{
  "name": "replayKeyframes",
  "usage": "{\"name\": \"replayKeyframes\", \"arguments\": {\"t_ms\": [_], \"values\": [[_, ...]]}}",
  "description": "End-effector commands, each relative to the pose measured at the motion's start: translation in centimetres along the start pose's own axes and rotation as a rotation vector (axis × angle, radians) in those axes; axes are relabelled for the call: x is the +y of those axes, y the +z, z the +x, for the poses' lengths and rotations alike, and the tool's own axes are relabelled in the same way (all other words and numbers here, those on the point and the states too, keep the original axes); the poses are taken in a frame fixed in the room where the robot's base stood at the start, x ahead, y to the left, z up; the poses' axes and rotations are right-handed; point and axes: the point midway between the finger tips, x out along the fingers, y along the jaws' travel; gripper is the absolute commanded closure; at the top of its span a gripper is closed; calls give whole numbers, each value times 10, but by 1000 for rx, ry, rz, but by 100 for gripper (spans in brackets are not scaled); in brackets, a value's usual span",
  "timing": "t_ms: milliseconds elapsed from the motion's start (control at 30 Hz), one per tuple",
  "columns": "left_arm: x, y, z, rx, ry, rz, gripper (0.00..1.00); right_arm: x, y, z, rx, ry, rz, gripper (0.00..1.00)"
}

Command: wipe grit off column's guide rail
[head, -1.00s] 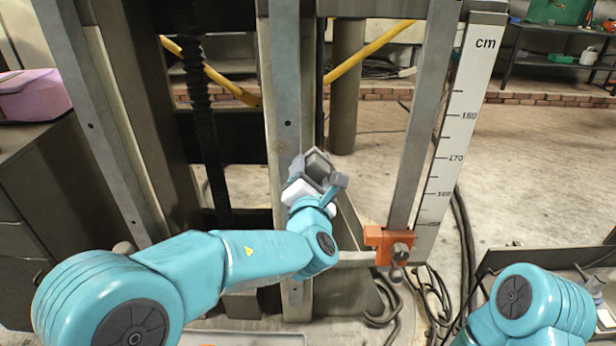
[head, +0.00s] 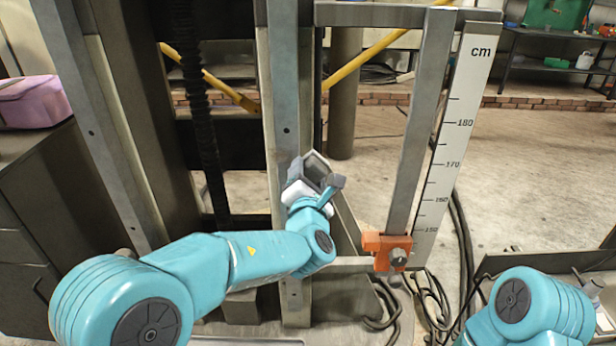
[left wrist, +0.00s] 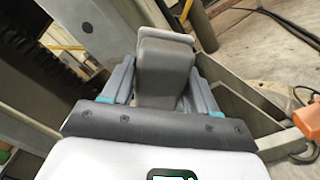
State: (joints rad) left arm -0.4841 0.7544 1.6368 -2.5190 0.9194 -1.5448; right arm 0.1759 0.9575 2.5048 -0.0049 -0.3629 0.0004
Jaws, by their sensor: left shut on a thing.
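The column has upright steel rails. The pale rail (head: 284,100) nearest my left gripper runs from the top of the head view down past the gripper. My left gripper (head: 322,180) is beside this rail, at about mid-picture. It is shut on a dark grey block (head: 314,168) with a pale edge, which also shows between the fingers in the left wrist view (left wrist: 165,65). The block is close to the rail; I cannot tell if it touches. No grit can be made out on the rail. My right gripper is out of view.
An orange clamp (head: 385,250) sits low on a steel bar, right of my left gripper. A white centimetre scale (head: 452,140) stands beside it. Black cables (head: 430,300) lie on the floor. A pink box (head: 35,102) rests on a cabinet (head: 30,190) at left.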

Motion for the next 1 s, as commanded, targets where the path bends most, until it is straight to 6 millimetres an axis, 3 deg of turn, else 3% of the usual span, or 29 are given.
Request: {"name": "replayKeyframes", "arguments": {"t_ms": [1000], "values": [[4,3,17,0,1,0,66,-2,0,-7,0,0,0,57]]}}
